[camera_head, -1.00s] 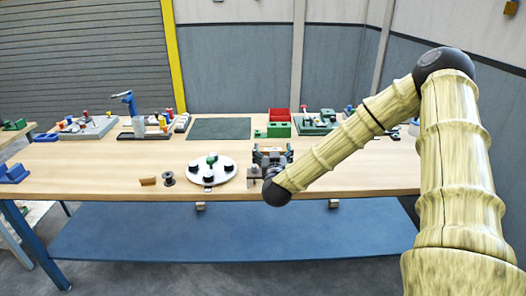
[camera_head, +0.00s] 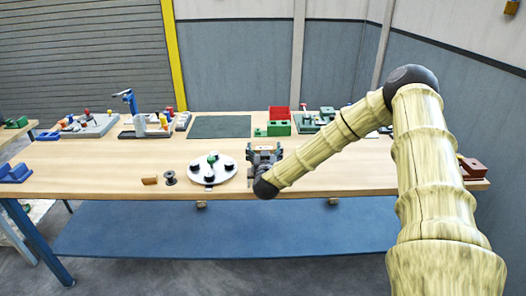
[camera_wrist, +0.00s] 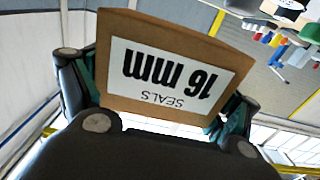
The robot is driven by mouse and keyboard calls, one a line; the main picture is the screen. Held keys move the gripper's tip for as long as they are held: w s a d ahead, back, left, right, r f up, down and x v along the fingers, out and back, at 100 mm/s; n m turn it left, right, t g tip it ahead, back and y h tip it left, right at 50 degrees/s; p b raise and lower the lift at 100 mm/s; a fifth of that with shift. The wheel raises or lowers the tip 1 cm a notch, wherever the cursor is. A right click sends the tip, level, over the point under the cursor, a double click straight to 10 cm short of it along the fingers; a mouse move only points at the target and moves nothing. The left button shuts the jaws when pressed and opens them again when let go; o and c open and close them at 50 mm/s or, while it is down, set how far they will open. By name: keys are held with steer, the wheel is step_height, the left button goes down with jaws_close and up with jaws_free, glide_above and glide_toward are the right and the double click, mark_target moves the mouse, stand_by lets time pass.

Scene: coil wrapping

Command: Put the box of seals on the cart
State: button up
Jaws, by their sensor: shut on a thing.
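The box of seals (camera_wrist: 170,75) is a brown cardboard box with a white label reading "SEALS 16 mm", upside down in the wrist view. My gripper (camera_wrist: 158,100) is shut on it, one dark finger on each side. In the head view my gripper (camera_head: 264,156) is over the front middle of the workbench, just right of the round white plate. The box is hard to make out there. I cannot make out a cart in these frames.
The workbench (camera_head: 90,160) carries a round white plate (camera_head: 229,172) with black knobs, a dark spool (camera_head: 169,177) and a small brown block (camera_head: 149,180). Behind are a green mat (camera_head: 220,127), red and green bins (camera_head: 279,122) and a blue clamp stand (camera_head: 130,102). A red box (camera_head: 473,168) is at right.

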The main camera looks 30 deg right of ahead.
steer(key=shift+f, duration=0.5)
steer(key=shift+f, duration=0.6)
steer(key=o, duration=1.3)
steer(key=shift+s, duration=0.1)
